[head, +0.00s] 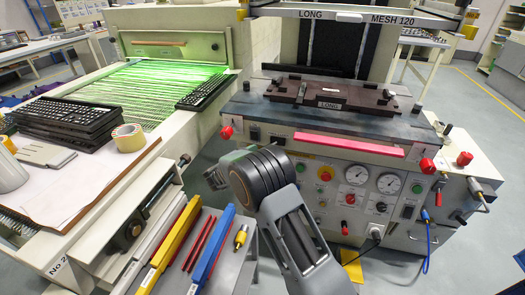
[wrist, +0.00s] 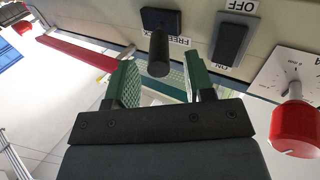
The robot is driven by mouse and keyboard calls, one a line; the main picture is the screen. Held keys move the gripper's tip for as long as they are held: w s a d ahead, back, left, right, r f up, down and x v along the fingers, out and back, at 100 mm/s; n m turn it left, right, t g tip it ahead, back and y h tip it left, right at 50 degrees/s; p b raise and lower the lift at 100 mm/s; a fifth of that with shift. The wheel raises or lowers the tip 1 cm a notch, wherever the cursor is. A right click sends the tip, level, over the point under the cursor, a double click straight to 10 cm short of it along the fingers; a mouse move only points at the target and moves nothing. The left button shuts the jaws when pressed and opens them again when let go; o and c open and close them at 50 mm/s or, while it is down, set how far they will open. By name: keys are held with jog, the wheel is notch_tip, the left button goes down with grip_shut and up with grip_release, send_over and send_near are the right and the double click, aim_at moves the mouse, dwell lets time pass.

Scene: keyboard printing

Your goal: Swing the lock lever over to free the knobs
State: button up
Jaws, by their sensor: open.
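The lock lever (wrist: 158,55) is a short dark round handle on a black plate, with a partly hidden label reading "FREE" beside it. In the head view its plate (head: 254,133) is on the left of the machine's front panel. My gripper (wrist: 160,75) is open in front of the panel, with its green fingers apart. In the wrist view the lever's end shows between the two fingertips; I cannot tell whether they touch it. In the head view my gripper (head: 216,174) is largely hidden behind my wrist. A red knob (head: 226,132) sits left of the lever plate.
A black rocker switch (wrist: 231,42) marked OFF and ON is close beside the lever. Another red knob (wrist: 296,128) stands out at the right of the wrist view. Gauges (head: 357,175) line the panel. A cart with coloured bars (head: 210,250) stands below left.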

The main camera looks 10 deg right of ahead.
jog(key=p+v, duration=0.1)
jog(key=v, duration=1)
jog(key=shift+s+a, duration=0.2)
dwell(0.9)
